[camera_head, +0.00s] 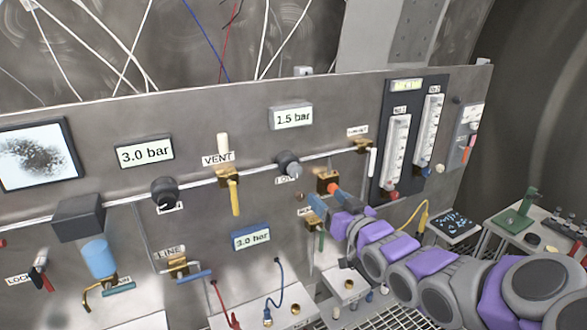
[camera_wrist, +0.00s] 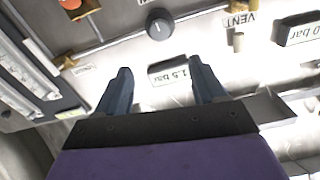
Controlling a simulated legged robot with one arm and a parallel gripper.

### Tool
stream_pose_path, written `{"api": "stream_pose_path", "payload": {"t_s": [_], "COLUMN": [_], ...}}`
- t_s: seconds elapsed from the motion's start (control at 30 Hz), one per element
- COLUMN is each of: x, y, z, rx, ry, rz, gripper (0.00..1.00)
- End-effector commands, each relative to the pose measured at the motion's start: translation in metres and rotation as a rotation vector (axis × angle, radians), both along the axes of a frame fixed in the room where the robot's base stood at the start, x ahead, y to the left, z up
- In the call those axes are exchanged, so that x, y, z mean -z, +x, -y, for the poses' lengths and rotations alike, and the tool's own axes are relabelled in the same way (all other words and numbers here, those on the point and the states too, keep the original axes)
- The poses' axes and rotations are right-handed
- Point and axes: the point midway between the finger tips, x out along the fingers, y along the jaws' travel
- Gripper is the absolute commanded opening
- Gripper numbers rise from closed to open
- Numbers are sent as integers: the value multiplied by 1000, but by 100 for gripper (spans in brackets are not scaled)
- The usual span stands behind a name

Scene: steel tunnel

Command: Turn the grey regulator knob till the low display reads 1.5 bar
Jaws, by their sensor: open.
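The grey regulator knob (camera_head: 287,163) sits on the steel panel below a white-framed display (camera_head: 292,116) that reads 1.5 bar. In the wrist view, which is roughly upside down, the knob (camera_wrist: 159,24) has a pale pointer mark, and the 1.5 bar display (camera_wrist: 172,75) shows between my fingers. My gripper (camera_head: 318,205) is to the lower right of the knob in the head view, partly hidden by my arm. In the wrist view my gripper (camera_wrist: 160,75) has its two fingers spread, with nothing held; the knob lies beyond the tips, apart from them.
A darker knob (camera_head: 165,192) sits under another display (camera_head: 145,152) reading 3.0 bar. A blue-framed display (camera_head: 251,239) reads 3.0 bar. A yellow VENT lever (camera_head: 235,197) and an orange-topped brass fitting (camera_head: 327,182) flank the knob. Flow tubes (camera_head: 398,150) stand at right.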

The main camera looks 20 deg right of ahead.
Motion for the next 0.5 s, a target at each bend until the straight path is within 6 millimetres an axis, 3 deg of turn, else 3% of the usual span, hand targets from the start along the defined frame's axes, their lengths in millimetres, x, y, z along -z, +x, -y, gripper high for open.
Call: {"api": "stream_pose_path", "payload": {"t_s": [0.1, 0.5], "x": [-2, -3], "y": [14, 36], "z": [-1, -2], "rx": [0, -1], "ry": [1, 3], "rz": [-10, -9], "gripper": [69, 69]}}
